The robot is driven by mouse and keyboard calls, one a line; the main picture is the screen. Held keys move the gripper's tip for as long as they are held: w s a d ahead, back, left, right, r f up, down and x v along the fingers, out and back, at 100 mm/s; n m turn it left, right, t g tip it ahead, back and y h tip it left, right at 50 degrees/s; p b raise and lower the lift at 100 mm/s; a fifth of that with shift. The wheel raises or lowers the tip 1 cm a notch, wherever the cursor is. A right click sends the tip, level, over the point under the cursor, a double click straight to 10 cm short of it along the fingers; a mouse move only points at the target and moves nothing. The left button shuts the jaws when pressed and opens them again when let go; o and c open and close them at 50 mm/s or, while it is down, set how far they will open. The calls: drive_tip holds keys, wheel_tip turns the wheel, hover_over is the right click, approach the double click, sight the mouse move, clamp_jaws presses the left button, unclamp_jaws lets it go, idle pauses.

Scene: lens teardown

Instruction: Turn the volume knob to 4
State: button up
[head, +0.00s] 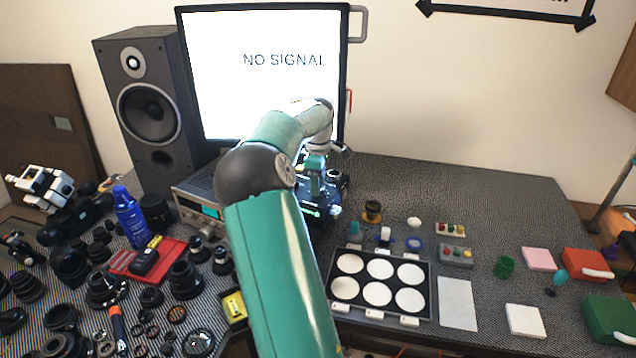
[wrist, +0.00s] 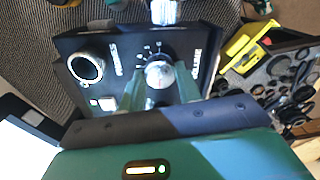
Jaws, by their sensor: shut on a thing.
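In the wrist view the volume knob (wrist: 159,74) is a round silvery knob on the dark front panel (wrist: 103,45) of a box-shaped unit. Small white scale marks sit around the knob, too small to read which one it points at. My gripper (wrist: 160,82) has its two green fingers on either side of the knob and is shut on it. In the head view my gripper (head: 315,190) is at the unit below the monitor, and my arm hides most of the unit and the knob.
A second round control (wrist: 86,67) sits left of the knob on the same panel. A monitor (head: 265,75) reading "NO SIGNAL" and a speaker (head: 150,110) stand behind. Lens parts crowd the left; a tray of white discs (head: 337,308) lies to the right.

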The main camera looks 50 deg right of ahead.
drive_tip(key=m, duration=1.3)
drive_tip(key=shift+m, duration=0.3)
drive_tip(key=m, duration=0.4)
drive_tip(key=shift+m, duration=0.3)
drive_tip(key=m, duration=0.4)
drive_tip(key=shift+m, duration=0.4)
drive_tip(key=o, duration=1)
